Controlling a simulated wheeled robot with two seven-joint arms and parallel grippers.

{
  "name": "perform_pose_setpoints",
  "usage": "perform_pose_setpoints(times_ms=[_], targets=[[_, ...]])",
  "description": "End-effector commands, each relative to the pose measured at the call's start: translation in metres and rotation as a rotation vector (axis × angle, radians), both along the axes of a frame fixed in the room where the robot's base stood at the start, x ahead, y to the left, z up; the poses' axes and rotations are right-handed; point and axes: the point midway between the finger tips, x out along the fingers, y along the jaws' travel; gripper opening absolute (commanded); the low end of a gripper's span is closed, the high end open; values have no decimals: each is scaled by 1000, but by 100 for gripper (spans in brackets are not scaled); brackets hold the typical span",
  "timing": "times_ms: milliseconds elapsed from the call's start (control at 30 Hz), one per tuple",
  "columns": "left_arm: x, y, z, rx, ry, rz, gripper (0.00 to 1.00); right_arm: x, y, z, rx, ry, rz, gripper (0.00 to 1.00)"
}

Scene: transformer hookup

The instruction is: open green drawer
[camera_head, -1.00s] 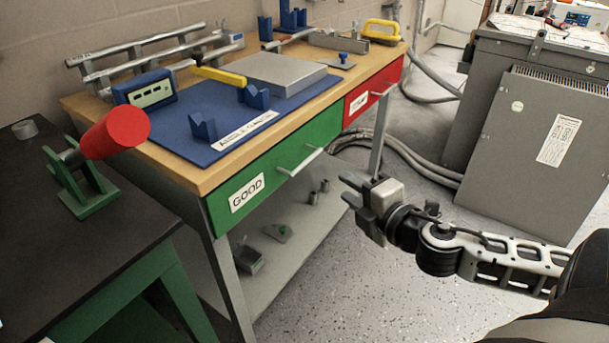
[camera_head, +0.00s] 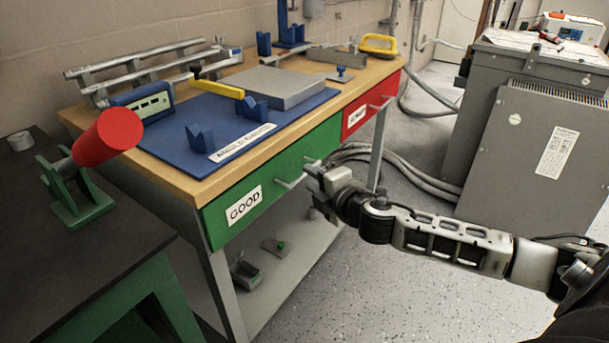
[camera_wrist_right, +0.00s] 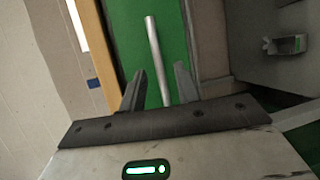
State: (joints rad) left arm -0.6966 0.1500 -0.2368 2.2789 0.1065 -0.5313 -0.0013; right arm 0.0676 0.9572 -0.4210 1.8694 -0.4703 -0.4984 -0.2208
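The green drawer (camera_head: 262,205) with the GOOD label is shut in the front of the wooden-topped workbench. Its silver bar handle (camera_head: 291,182) is partly hidden behind my right gripper (camera_head: 311,172) in the head view. In the right wrist view the handle (camera_wrist_right: 153,50) runs lengthwise ahead of the green front, its lower end between my right gripper's fingers (camera_wrist_right: 161,90). The fingers stand apart, with visible gaps to the bar. My left gripper is not in view.
A red drawer (camera_head: 368,108) is to the right of the green one. A blue mat (camera_head: 185,143) with fixtures lies on the bench top. A dark table (camera_head: 90,255) with a red cylinder (camera_head: 108,142) stands at the left. A grey cabinet (camera_head: 535,140) stands at the right, with open floor between.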

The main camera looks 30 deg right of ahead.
Motion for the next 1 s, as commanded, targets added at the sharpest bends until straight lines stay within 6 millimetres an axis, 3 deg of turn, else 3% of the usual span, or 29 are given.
perform_pose_setpoints(times_ms=[233,633,667,767,1000], targets=[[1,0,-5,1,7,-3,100,30,0,-5,0,-2,0,32],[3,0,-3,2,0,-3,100,37,1,-7,0,1,2,32],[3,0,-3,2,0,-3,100,37,0,-7,0,0,2,29],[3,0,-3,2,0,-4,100,37,0,-7,0,0,2,1],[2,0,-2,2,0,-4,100,36,1,-7,0,0,4,0]])
